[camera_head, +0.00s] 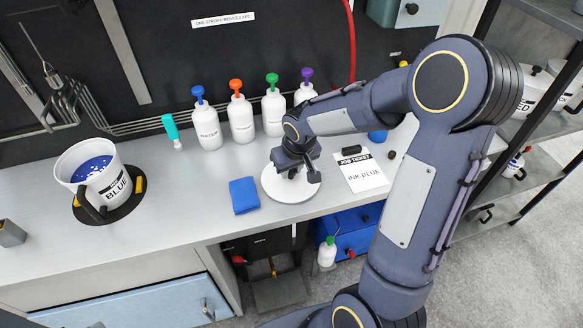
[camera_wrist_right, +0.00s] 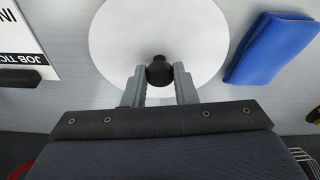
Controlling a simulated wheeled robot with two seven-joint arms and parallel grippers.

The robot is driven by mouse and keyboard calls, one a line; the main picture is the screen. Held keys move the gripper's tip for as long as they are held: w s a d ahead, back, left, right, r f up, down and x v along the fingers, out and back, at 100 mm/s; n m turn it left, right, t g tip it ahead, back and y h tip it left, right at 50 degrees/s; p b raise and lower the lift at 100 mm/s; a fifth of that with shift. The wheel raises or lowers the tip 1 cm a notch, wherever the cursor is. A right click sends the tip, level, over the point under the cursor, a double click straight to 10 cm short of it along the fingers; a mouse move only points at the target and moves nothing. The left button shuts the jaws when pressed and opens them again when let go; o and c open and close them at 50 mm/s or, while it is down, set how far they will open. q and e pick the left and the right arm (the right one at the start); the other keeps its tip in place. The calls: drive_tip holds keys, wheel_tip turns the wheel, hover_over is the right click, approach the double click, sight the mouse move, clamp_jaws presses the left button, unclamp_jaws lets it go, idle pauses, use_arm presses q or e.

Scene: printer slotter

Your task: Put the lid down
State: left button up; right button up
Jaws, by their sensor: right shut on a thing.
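The lid (camera_head: 291,187) is a flat white disc with a small dark knob. It is at the counter's front edge, between the blue cloth and the job ticket; I cannot tell whether it touches the counter. My right gripper (camera_head: 292,172) is above it, shut on its knob, and partly hides the disc. In the right wrist view the knob (camera_wrist_right: 159,71) sits between the two fingers, with the white disc (camera_wrist_right: 120,35) behind. An open white bucket labelled BLUE (camera_head: 110,178), with blue ink inside, stands at the left of the counter. My left gripper is not in view.
A folded blue cloth (camera_head: 244,195) lies left of the lid. The job ticket (camera_head: 362,173), reading INK BLUE, lies on its right. Several white bottles with coloured tops, such as the blue-topped one (camera_head: 205,122), stand behind. The counter between bucket and cloth is clear.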

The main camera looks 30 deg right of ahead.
sight(297, 187)
drive_tip(key=shift+f, duration=0.2)
drive_tip(key=o, duration=1)
drive_tip(key=shift+r, duration=0.1)
drive_tip(key=shift+r, duration=0.1)
drive_tip(key=v, duration=1.2)
drive_tip(key=s+a+y, duration=0.1)
drive_tip(key=s+a, duration=0.1)
drive_tip(key=s, duration=0.4)
drive_tip(key=s+a+t+y, duration=0.1)
drive_tip(key=s+a, duration=0.1)
drive_tip(key=s, duration=0.4)
drive_tip(key=s+a+m+t+y, duration=0.1)
drive_tip(key=s+a+y, duration=0.1)
drive_tip(key=s, duration=0.4)
drive_tip(key=shift+s+a, duration=0.2)
drive_tip(key=shift+a, duration=0.35)
